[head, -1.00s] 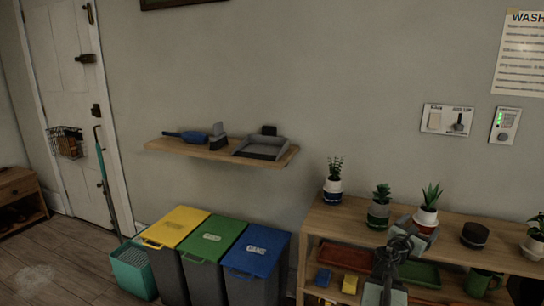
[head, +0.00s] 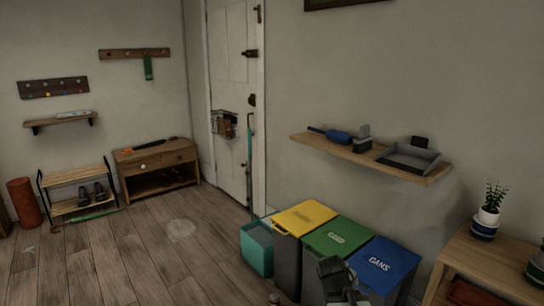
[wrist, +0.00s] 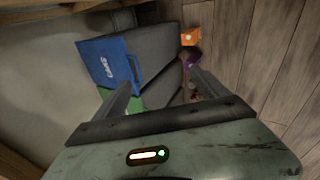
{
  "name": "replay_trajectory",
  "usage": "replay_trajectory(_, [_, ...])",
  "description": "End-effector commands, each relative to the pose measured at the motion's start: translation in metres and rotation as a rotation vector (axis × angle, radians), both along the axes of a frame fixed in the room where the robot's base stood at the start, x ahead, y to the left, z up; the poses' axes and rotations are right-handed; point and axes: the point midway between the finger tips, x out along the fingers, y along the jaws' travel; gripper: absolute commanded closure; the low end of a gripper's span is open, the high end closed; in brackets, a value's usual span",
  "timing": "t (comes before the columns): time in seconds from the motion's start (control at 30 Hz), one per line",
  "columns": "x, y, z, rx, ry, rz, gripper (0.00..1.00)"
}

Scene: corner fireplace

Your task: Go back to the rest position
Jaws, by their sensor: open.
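My gripper (wrist: 163,82) is open in the wrist view, with its two fingers spread apart and nothing visibly between them up close. Beyond the fingers lie the blue lid of the cans bin (wrist: 108,62) and dark grey bin sides. In the head view my gripper (head: 334,270) shows low at the bottom, in front of the green-lidded bin (head: 338,236) and the blue-lidded bin (head: 380,264). Its fingertips are not clear there. No held object shows in either view.
The yellow-lidded bin (head: 303,217) and a teal basket (head: 257,247) stand left of my arm. A wooden shelf (head: 436,175) with tools hangs above. A plant shelf unit (head: 488,255) is at right. The wooden floor (head: 110,265) at left is mostly clear.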

Motion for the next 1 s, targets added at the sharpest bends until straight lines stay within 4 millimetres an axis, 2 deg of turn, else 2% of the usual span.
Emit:
replay_trajectory(0.03, [-0.012,0.022,-0.011,0.104,0.029,-0.077,0.16])
replay_trajectory(0.1, [-0.035,0.046,-0.025,0.261,0.086,-0.232,0.16])
replay_trajectory(0.2, [-0.067,0.079,-0.035,0.444,0.186,-0.459,0.16])
replay_trajectory(0.27, [-0.083,0.093,-0.037,0.509,0.24,-0.589,0.16])
replay_trajectory(0.33, [-0.095,0.097,-0.037,0.525,0.255,-0.734,0.16])
replay_trajectory(0.4, [-0.093,0.098,-0.003,0.524,0.249,-0.731,0.16])
replay_trajectory(0.57, [-0.093,0.098,0.043,0.524,0.247,-0.729,0.16])
replay_trajectory(0.8, [-0.092,0.097,0.128,0.523,0.245,-0.727,0.16])
replay_trajectory(0.9, [-0.092,0.097,0.149,0.523,0.245,-0.727,0.16])
replay_trajectory(1.0, [-0.092,0.097,0.156,0.523,0.245,-0.727,0.16])
